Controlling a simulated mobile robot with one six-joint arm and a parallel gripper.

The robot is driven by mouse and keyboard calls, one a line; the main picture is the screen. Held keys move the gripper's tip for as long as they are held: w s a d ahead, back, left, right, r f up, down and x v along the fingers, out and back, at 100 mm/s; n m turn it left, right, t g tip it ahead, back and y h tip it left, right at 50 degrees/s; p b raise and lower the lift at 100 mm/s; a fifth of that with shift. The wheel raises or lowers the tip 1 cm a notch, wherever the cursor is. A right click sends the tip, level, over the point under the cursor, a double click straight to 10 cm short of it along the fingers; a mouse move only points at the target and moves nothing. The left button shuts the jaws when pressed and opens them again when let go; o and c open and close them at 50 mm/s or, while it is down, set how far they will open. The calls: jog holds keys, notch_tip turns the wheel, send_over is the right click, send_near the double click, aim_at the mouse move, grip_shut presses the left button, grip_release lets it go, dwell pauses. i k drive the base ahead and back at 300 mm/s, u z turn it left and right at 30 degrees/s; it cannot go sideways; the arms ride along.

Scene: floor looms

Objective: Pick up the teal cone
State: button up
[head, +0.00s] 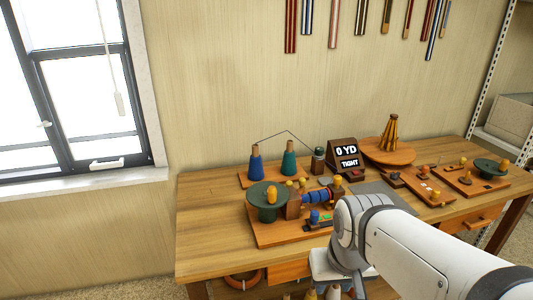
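The teal cone (289,160) stands upright on a wooden board (244,178) at the back left of the wooden bench, with a brown tip on top. A blue cone (256,164) stands just left of it on the same board. My white arm comes in from the lower right, and its end lies over the front of the bench, to the right of and nearer than the teal cone. My gripper's fingers cannot be made out, so whether it is open or shut does not show.
A thin wire frame rises above the cones. A winding device with a green disc (267,195) stands in front of them. A sign (344,155) reading "0 YD TIGHT" stands to the right. A round wooden stand (388,155) and more boards fill the right side. The bench's left end (208,215) is clear.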

aim_at(288, 167)
jog(key=z, duration=0.05)
jog(key=i, duration=1)
jog(key=u, duration=0.05)
